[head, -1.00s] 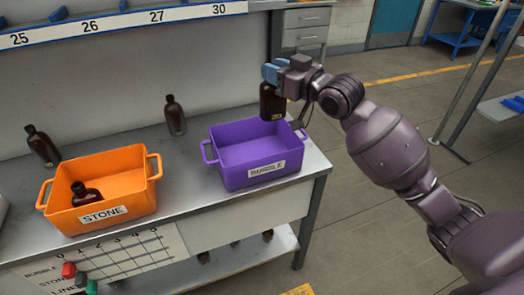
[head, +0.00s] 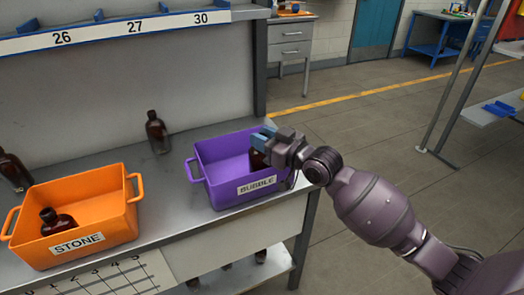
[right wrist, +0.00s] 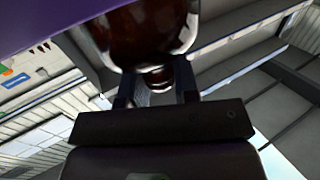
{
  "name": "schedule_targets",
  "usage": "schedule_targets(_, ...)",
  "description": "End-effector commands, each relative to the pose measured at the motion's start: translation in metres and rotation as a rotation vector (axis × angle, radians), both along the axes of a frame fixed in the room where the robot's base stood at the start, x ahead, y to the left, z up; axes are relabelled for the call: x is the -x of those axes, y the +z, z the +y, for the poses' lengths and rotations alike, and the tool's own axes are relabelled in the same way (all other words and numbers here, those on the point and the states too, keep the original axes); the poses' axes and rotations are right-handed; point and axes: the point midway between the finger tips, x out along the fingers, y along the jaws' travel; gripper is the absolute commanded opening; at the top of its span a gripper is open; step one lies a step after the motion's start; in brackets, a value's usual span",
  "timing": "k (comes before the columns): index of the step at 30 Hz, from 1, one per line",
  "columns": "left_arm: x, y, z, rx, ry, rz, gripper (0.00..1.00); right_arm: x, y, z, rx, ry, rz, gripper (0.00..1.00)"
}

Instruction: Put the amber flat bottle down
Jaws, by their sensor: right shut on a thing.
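The amber flat bottle (head: 258,160) is in my right gripper (head: 264,140), at the right side of the purple crate labelled BUBBLE (head: 206,189). Its lower part is inside the crate, and my gripper hides part of it. I cannot tell whether it touches the crate floor. In the right wrist view the bottle (right wrist: 145,32) is large, with its neck between the fingers of my shut gripper (right wrist: 157,92). The purple crate (right wrist: 45,22) fills the upper left corner there. My left gripper is not in view.
An orange crate labelled STONE (head: 112,232) stands left on the bench, with an amber bottle (head: 57,223) inside. Another amber bottle (head: 157,133) stands behind, between the crates, and one (head: 13,170) is at the far left. More bottles are on the lower shelf (head: 245,277).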

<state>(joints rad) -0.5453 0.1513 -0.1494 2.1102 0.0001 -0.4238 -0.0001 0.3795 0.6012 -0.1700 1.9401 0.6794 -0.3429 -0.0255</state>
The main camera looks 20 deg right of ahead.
Motion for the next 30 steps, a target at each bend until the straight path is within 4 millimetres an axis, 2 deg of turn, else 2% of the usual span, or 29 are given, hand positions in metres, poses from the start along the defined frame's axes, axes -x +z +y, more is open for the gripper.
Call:
schedule_targets(1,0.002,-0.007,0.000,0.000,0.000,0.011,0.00,0.000,-0.016,0.000,-0.001,0.000,0.009,0.00)
schedule_targets(6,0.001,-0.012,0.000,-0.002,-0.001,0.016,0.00,0.000,-0.040,0.000,0.000,-0.001,0.009,0.00)
schedule_targets(12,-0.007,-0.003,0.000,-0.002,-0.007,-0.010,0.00,0.000,-0.038,0.000,0.000,-0.001,0.001,0.00)
schedule_targets(19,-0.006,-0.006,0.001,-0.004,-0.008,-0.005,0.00,0.000,-0.042,0.000,0.001,-0.001,0.002,0.00)
schedule_targets(20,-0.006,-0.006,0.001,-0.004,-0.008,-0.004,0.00,0.000,-0.041,0.000,0.000,-0.001,0.002,0.33)
schedule_targets(21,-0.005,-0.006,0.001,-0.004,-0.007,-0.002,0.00,0.000,-0.041,0.000,0.000,-0.001,0.002,0.39)
schedule_targets(24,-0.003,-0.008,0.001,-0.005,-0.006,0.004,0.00,0.000,-0.041,0.000,0.000,-0.001,0.002,0.54)
schedule_targets(30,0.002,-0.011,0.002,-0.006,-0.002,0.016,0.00,0.000,-0.041,0.000,0.000,-0.001,0.002,0.54)
